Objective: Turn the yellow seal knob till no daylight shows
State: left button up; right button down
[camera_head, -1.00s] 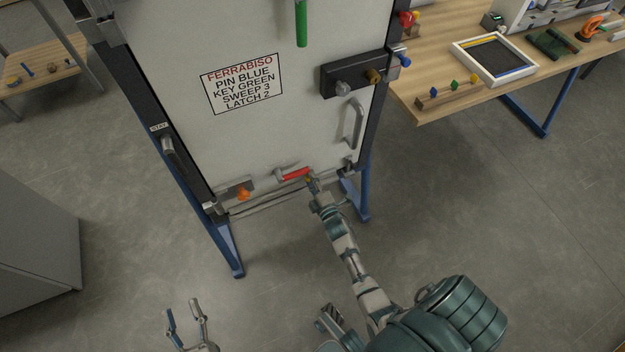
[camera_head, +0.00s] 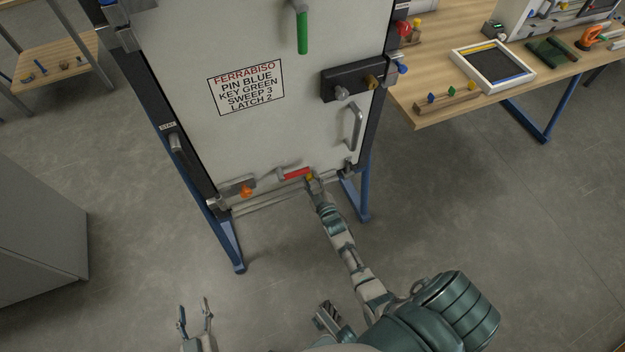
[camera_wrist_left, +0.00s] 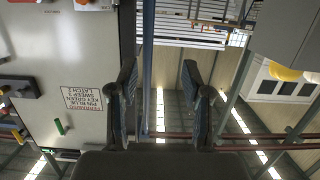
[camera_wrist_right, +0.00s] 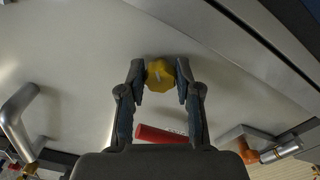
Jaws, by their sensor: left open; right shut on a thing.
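The yellow seal knob (camera_wrist_right: 160,75) is at the bottom of the white door panel (camera_head: 225,130), right of a red handle (camera_head: 294,174). My right gripper (camera_head: 312,180) is at the knob; in the right wrist view its fingertips (camera_wrist_right: 160,72) are closed on the knob's two sides. In the head view the knob (camera_head: 309,176) is mostly covered by the gripper. My left gripper (camera_head: 195,318) is open and empty, low in front of the door; its spread fingers show in the left wrist view (camera_wrist_left: 160,85). Whether daylight shows round the seal cannot be told.
An orange knob (camera_head: 247,192) sits on a bracket at the door's lower left. A green handle (camera_head: 302,32), a grey pull handle (camera_head: 353,127) and a dark lock block (camera_head: 350,80) are on the door. A workbench (camera_head: 440,110) stands at right. The floor before the door is clear.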

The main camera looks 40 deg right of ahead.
pick_arm(q)
jog(key=shift+s+a+f+g+y, duration=0.15)
jog(key=shift+s+f+g+y, duration=0.15)
jog(key=shift+f+g, duration=0.25)
pick_arm(e)
jog(key=shift+s+f+m, duration=0.15)
jog(key=shift+f+m, duration=0.2)
jog(key=shift+m, duration=0.65)
pick_arm(q)
jog(key=shift+f, duration=0.15)
pick_arm(e)
jog(key=shift+f, duration=0.1)
jog(key=c, duration=1)
grip_release()
jog(key=shift+o, duration=1.1)
pick_arm(q)
jog(key=shift+w, duration=0.1)
pick_arm(e)
jog(key=shift+r, duration=0.2)
jog(key=v, duration=1.1)
jog(key=shift+s, duration=0.35)
jog(key=shift+f, duration=0.15)
